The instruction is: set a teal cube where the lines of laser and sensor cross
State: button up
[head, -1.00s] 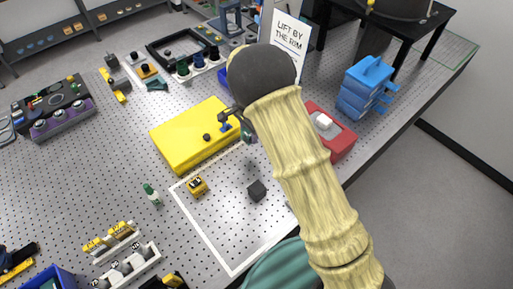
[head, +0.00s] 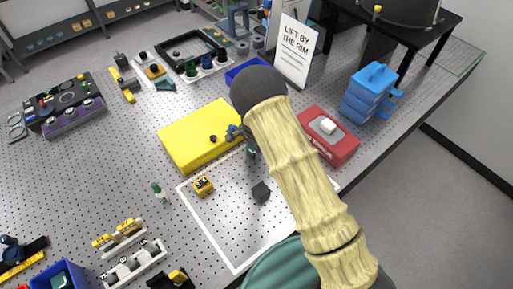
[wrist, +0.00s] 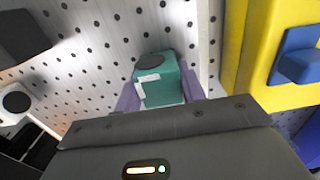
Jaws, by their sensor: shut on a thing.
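My gripper (wrist: 160,98) is shut on a teal cube (wrist: 160,80), with a purple finger on each side. The cube has a dark round spot and a small white label. In the head view a bit of teal (head: 251,154) shows below my arm, beside the yellow case; the fingers there are mostly hidden. A black cube (head: 261,191) and a small yellow-and-black block (head: 203,185) stand inside the white outline on the perforated table. The black cube also shows at the wrist view's upper left (wrist: 22,36). I cannot tell which is laser or sensor; no beam lines show.
The yellow case (head: 197,138) with blue and black knobs is close to the gripper; it fills the wrist view's right side (wrist: 270,70). A red box (head: 330,145) stands right of my arm. A small green-capped bottle (head: 158,191) stands left of the outline. The outline's front is clear.

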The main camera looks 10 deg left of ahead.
jog(key=o, duration=1.1)
jog(key=shift+o, duration=0.2)
notch_tip(320, 180, up, 12)
jog(key=b, duration=0.4)
